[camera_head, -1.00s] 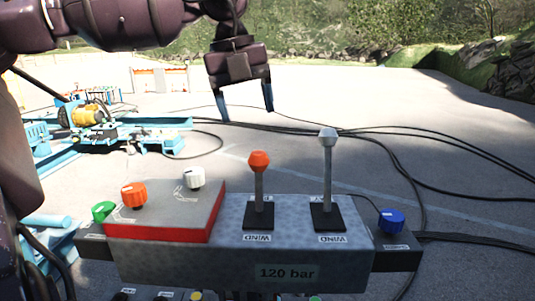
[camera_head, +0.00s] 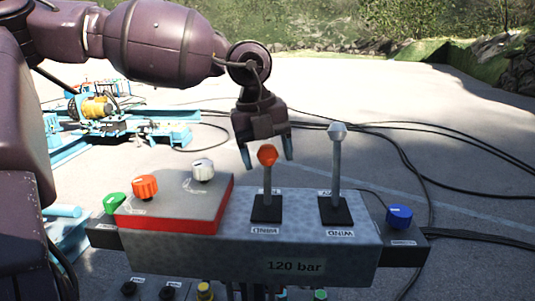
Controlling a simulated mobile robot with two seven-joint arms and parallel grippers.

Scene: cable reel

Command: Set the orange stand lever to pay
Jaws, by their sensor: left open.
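The orange stand lever (camera_head: 267,156) has an orange knob on a grey shaft and stands nearly upright in a black base on the grey control box (camera_head: 330,262). A label at its near side reads "WIND"; the label at its far side is partly hidden behind the shaft. My left gripper (camera_head: 267,162) is open and points down. Its two blue-tipped fingers appear on either side of the orange knob, and I cannot tell whether they touch it. My right gripper does not show.
A grey-knobbed lever (camera_head: 337,133) stands close to the right. A red-edged box (camera_head: 172,222) at left carries an orange knob (camera_head: 144,188) and a white knob (camera_head: 203,170). A green knob (camera_head: 115,203) and a blue knob (camera_head: 399,216) flank the panel. Cables lie on the ground behind.

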